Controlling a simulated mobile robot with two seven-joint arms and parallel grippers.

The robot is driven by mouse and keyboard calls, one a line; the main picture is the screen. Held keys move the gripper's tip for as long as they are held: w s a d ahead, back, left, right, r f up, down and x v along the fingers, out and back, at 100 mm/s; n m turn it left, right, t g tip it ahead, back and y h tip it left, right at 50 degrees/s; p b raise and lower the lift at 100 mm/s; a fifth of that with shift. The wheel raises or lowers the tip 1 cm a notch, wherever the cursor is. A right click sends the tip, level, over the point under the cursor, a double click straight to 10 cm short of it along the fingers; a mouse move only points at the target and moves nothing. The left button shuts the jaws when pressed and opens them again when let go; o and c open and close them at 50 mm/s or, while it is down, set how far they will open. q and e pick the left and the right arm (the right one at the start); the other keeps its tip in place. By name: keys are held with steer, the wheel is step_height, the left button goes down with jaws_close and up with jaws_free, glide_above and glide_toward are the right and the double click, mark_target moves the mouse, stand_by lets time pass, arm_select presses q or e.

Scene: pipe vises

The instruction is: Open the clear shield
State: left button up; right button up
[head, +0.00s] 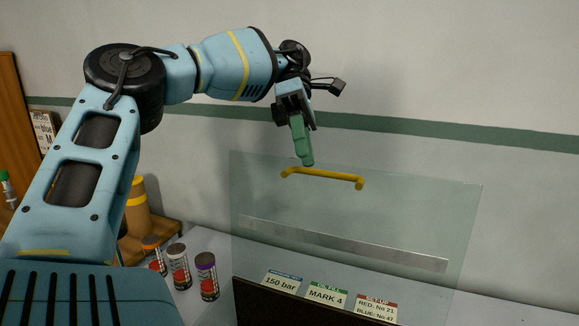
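The clear shield (425,220) is a transparent upright panel in the middle of the head view. A yellow bar handle (325,177) is fixed near its top edge. My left gripper (306,160) points down with green fingers, its tips close to the left part of the handle. The fingers overlap into one shape from this side, so I cannot tell whether they are apart. I cannot tell whether they touch the handle; nothing is seen between them. My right gripper is out of view.
A grey metal strip (340,243) runs across the shield area. Below are a dark panel (290,305) and several labels, one reading MARK 4 (327,296). Spray cans, including a purple-topped one (207,277), stand to the left. A wall with a green stripe (440,130) is behind.

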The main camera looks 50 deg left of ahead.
arm_select(q)
steer(key=s+d+b, duration=0.1)
steer(key=s+d, duration=0.8)
steer(key=d, duration=0.1)
steer(key=shift+s+r, duration=0.35)
steer(key=shift+r, duration=0.05)
stand_by(0.4)
